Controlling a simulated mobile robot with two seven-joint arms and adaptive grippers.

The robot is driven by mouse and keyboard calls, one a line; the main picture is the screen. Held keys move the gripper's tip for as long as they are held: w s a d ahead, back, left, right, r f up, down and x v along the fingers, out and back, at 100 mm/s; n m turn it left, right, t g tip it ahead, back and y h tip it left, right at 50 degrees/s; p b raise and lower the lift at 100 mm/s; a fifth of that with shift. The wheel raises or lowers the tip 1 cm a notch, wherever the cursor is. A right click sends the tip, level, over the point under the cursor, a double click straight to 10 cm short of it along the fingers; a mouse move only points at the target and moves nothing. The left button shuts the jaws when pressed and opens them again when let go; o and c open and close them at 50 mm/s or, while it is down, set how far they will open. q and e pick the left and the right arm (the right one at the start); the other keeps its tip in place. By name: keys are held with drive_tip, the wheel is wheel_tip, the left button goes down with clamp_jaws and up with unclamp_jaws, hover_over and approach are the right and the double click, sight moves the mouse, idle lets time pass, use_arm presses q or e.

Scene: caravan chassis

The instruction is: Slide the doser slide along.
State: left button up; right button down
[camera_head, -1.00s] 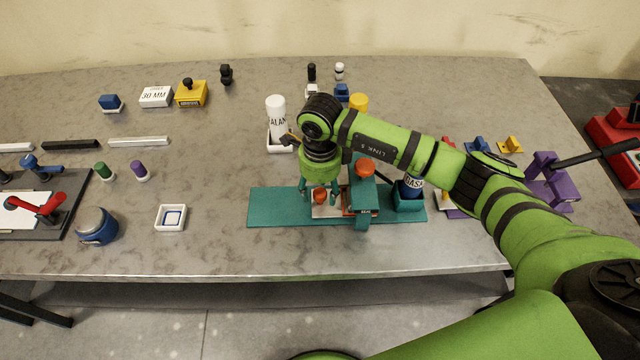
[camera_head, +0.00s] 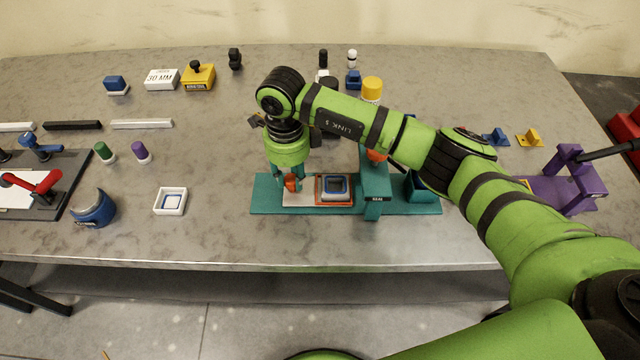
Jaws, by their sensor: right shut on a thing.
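The doser is a long teal base (camera_head: 265,196) with an upright teal post (camera_head: 375,186) right of its middle. The doser slide (camera_head: 298,197) is a pale plate lying on the base. It has an orange knob (camera_head: 291,183) at its left and an orange-framed square holding a dark blue-and-grey piece (camera_head: 336,187) at its right. The square shows clear, left of the post. My right gripper (camera_head: 290,183) points down and is shut on the orange knob. My right arm hides the top of the post. My left gripper is not in view.
A small white tray (camera_head: 171,201) and a blue curved holder (camera_head: 95,209) stand to the left, with bare grey table between tray and base. A purple stand (camera_head: 568,186) is at the right. A yellow-capped bottle (camera_head: 372,88) stands behind my arm. The table's front edge is near the base.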

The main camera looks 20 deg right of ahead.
drive_tip(key=a, duration=0.1)
drive_tip(key=a+b, duration=0.1)
drive_tip(key=w+a+b, duration=0.1)
drive_tip(key=shift+a+f, duration=0.2)
drive_tip(key=shift+f, duration=0.1)
drive_tip(key=shift+a+r, duration=0.25)
drive_tip(key=shift+a, duration=0.15)
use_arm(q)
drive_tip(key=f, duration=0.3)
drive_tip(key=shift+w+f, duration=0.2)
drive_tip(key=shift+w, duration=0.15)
use_arm(e)
drive_tip(key=shift+r, duration=0.1)
drive_tip(key=c, duration=1.2)
unclamp_jaws()
drive_tip(key=shift+o, duration=1.3)
drive_tip(key=shift+w+a, duration=0.1)
drive_tip(key=shift+a, duration=0.05)
drive_tip(key=shift+r, duration=0.1)
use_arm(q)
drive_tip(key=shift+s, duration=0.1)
use_arm(e)
wheel_tip(320, 180, up, 12)
